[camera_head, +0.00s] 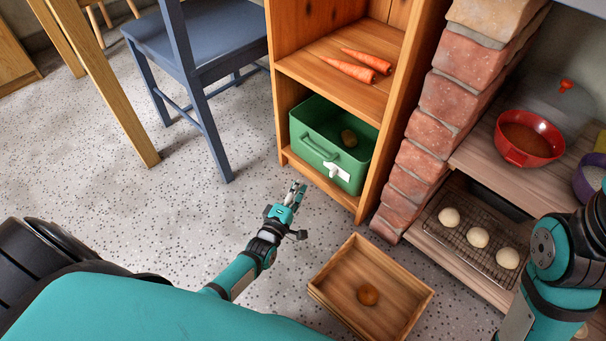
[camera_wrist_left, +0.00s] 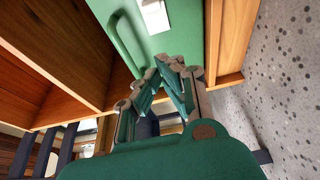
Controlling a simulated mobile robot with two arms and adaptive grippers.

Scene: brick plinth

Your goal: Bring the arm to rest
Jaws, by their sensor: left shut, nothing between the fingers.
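My left gripper (camera_head: 296,190) is in front of the wooden shelf unit, above the speckled floor. Its fingers are shut with nothing between them; they also show in the left wrist view (camera_wrist_left: 170,66). A green bin (camera_head: 318,152) with a handle and a white label stands in the lower compartment of the shelf. In the left wrist view the bin's front (camera_wrist_left: 180,30) is just beyond the fingertips, and I see no grip on its handle. My right arm (camera_head: 562,262) is at the right edge of the head view; its gripper is out of view.
Carrots (camera_head: 345,67) lie on the shelf (camera_head: 290,66). A brick plinth (camera_head: 468,55), a red pot (camera_head: 528,138) and a rack with buns (camera_head: 478,237) are right. A blue chair (camera_head: 222,60) stands back left.

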